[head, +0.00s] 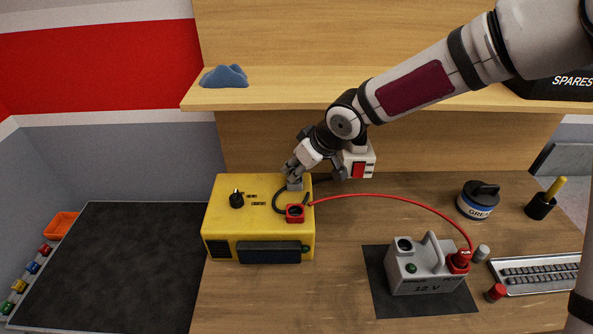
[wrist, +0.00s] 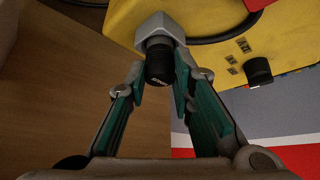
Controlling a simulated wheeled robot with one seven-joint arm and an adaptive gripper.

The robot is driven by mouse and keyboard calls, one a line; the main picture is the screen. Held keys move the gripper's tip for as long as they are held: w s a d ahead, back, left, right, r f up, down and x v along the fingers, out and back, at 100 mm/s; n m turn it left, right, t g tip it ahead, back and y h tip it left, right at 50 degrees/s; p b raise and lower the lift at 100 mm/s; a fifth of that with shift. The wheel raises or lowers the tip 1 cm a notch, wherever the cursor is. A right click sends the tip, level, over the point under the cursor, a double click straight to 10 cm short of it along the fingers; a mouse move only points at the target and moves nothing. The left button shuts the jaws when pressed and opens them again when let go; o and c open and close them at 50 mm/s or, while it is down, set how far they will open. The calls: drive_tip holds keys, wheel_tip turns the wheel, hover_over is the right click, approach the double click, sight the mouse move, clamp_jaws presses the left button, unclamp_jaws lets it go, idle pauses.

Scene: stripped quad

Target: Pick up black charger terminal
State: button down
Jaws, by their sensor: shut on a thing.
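The black charger terminal (wrist: 159,62) is a short black cylinder in the wrist view, with small unreadable lettering. It sits in a grey angular holder (wrist: 163,28) at the edge of the yellow charger box (head: 225,215). My gripper (head: 294,172) is at the back right corner of the box, above the grey holder. In the wrist view my gripper (wrist: 159,76) has its two green-padded fingers on either side of the black cylinder, shut on it. In the head view my fingers hide most of the terminal. A black cable (head: 277,201) loops beside the holder.
A red terminal (head: 295,213) is on the box, with a red cable (head: 385,198) running to a grey 12 V battery (head: 410,262) on a dark mat. A grease tin (head: 476,206) and socket tray (head: 545,277) lie right. A wooden shelf (head: 300,99) is behind my arm.

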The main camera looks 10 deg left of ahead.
drive_tip(key=shift+r, duration=0.65)
drive_tip(key=shift+s+d+f+t+y+b, duration=0.1)
drive_tip(key=shift+s+d+t+y+b, duration=0.1)
drive_tip(key=shift+d+t+y+b, duration=0.35)
drive_tip(key=shift+s+d+f+t+y+b, duration=0.1)
drive_tip(key=shift+s+d+t+y+b, duration=0.15)
drive_tip(key=shift+y+b, duration=0.55)
wheel_tip(320, 180, up, 6)
drive_tip(key=s+d+p, duration=0.1)
drive_tip(key=d+p, duration=0.1)
drive_tip(key=p, duration=0.1)
drive_tip(key=s+d+r+h+p, duration=0.1)
drive_tip(key=s+d+p, duration=0.2)
drive_tip(key=s+d, duration=0.2)
drive_tip(key=s+d+r+g+h+p, duration=0.1)
drive_tip(key=s+d+p, duration=0.2)
drive_tip(key=d, duration=0.9)
drive_tip(key=shift+s+d+g, duration=0.25)
drive_tip(key=shift+s+g, duration=0.05)
drive_tip(key=shift+s, duration=0.95)
drive_tip(key=shift+h, duration=0.25)
drive_tip(key=shift+d, duration=0.1)
